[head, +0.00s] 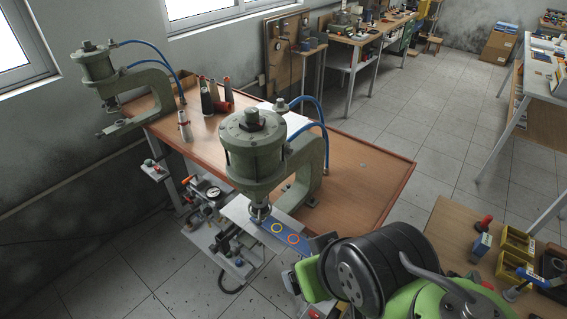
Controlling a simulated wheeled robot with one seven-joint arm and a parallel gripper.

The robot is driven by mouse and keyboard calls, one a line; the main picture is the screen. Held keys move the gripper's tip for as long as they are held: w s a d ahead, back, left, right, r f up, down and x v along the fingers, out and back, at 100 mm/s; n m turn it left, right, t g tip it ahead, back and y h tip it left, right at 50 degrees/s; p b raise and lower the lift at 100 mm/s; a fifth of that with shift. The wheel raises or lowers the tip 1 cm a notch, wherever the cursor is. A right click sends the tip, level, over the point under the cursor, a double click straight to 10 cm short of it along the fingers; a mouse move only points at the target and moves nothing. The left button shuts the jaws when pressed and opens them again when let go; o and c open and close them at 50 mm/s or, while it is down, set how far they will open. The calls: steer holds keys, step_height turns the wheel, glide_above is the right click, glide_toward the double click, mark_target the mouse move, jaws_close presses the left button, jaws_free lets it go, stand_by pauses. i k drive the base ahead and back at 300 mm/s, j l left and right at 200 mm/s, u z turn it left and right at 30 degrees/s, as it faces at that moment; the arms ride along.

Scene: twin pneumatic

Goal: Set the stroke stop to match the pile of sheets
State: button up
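The near green press (255,150) stands at the table's front edge, with a round cylinder, a small knob (252,119) on top and a ram (260,212) below. I cannot tell which part is the stroke stop. A blue strip (268,222) with a yellow and an orange ring lies under the ram and reaches towards my gripper (308,262). A pale flat plate or sheet (238,212) lies beside it; no pile thickness can be made out. My green and black wrist hides much of the gripper, so its grip on the strip is unclear.
A second green press (97,68) stands at the back left. Bottles and a red cylinder (223,107) stand on the brown table (365,185), whose right part is mostly clear. A gauge and valves (208,192) sit below. A bench with yellow bins (516,240) is at right.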

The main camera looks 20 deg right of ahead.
mark_target(252, 113)
steer(key=i+j+z, duration=0.1)
steer(key=j+z, duration=0.2)
steer(key=j, duration=0.3)
steer(key=j+z, duration=0.3)
steer(key=j, duration=0.35)
steer(key=i+j+z, duration=0.4)
steer(key=j, duration=0.3)
steer(key=i, duration=0.1)
